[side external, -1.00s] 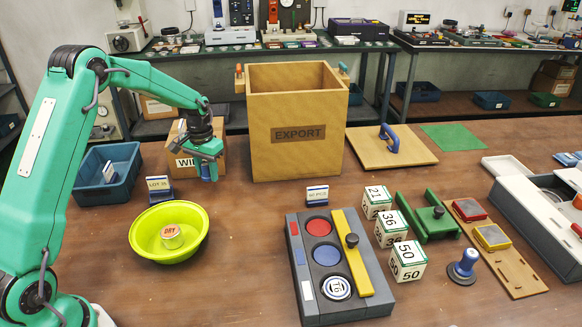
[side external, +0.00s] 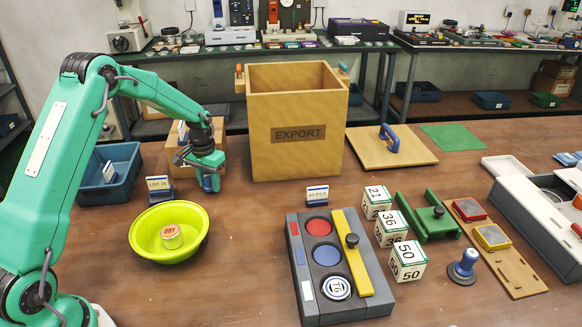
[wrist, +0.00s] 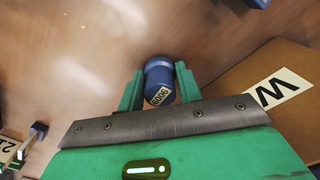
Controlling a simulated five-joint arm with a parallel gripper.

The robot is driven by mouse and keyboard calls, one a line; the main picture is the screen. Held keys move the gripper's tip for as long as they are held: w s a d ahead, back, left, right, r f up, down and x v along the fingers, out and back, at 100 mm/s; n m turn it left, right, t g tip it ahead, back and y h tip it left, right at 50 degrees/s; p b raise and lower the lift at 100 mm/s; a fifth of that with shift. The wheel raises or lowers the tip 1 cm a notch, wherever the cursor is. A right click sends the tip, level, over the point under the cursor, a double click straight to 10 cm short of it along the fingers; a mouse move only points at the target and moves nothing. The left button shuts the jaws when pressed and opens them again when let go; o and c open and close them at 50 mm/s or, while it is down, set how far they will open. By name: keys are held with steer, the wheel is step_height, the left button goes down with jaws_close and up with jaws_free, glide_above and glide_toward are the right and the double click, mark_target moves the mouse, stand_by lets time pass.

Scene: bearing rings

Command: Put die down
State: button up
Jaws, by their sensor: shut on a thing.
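The die (wrist: 159,82) is a short blue cylinder with a pale label reading 6006 in the wrist view. My gripper (wrist: 160,88) is shut on it, with one green finger on each side. In the side view my gripper (side external: 210,180) points down low over the brown table, right in front of the small cardboard box. Only a bit of blue shows between the fingers there. I cannot tell whether the die touches the table.
The cardboard box (side external: 181,154) stands just behind my gripper. A green-yellow bowl (side external: 150,247) with a round tin is in front, beside a LOT card (side external: 158,184). The EXPORT crate (side external: 330,160) stands to the right. The table between bowl and dark grey tray (side external: 375,303) is clear.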

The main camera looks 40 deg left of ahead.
mark_target(208, 176)
steer(key=shift+f, duration=0.1)
steer(key=o, duration=1)
steer(key=shift+o, duration=0.2)
steer(key=shift+d+r, duration=0.1)
steer(key=shift+r, duration=3.85)
steer(key=shift+s, duration=0.1)
